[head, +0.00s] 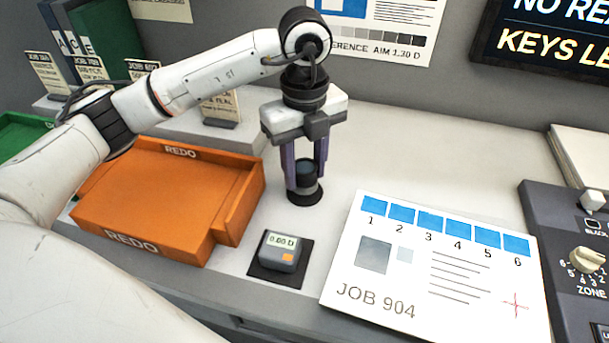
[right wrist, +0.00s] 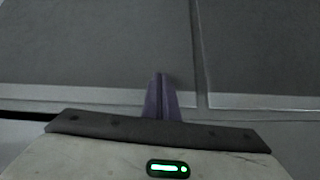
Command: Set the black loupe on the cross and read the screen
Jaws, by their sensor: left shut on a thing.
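The black loupe (head: 306,172) stands upright on the bench, its lower end at a dark round patch; I cannot tell whether that is its base or a separate pad. My left gripper (head: 305,165) points straight down with its purple fingers shut on the loupe's sides. The thin red cross (head: 516,305) is at the lower right of the white JOB 904 sheet, uncovered. The dark screen (head: 550,30) at the top right shows cut-off lines starting "NO REA" and "KEYS LE". My right gripper (right wrist: 161,98) shows only in the right wrist view, its fingers together and empty.
A grey meter (head: 281,250) reading 0.00 D sits on a black pad left of the JOB 904 sheet (head: 375,300). An orange REDO tray (head: 150,200) lies at left. A grey console (head: 575,240) with a zone knob stands at right. Bench behind the sheet is clear.

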